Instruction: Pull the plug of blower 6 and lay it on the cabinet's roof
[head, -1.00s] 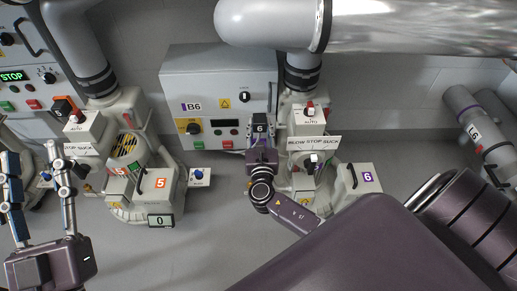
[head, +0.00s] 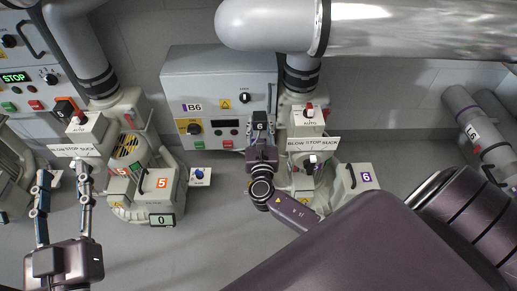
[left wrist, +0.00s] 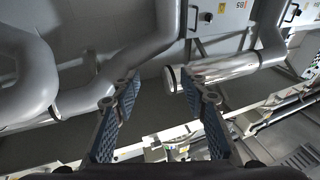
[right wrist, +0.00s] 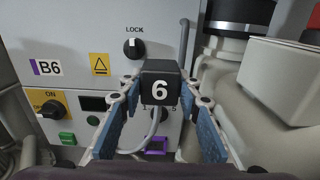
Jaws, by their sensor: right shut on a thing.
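The plug of blower 6 is a black block with a white 6 (right wrist: 160,85), and it also shows in the head view (head: 260,119). My right gripper (head: 261,136) is shut on it, with a fingertip on each side in the right wrist view. A grey cable hangs below the plug. The plug is in front of cabinet B6 (head: 205,85); a gap behind it cannot be judged. Blower 6 (head: 350,183) stands to the right. My left gripper (head: 64,172) is open and empty, in front of blower 5 at the left.
Cabinet B6 bears a LOCK knob (right wrist: 132,47), a yellow-plated ON knob (right wrist: 52,109) and a handle beside the plug. A purple-framed part (right wrist: 155,145) is below the plug. Blower 5 (head: 155,185) stands left. A large grey pipe (head: 265,22) runs overhead.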

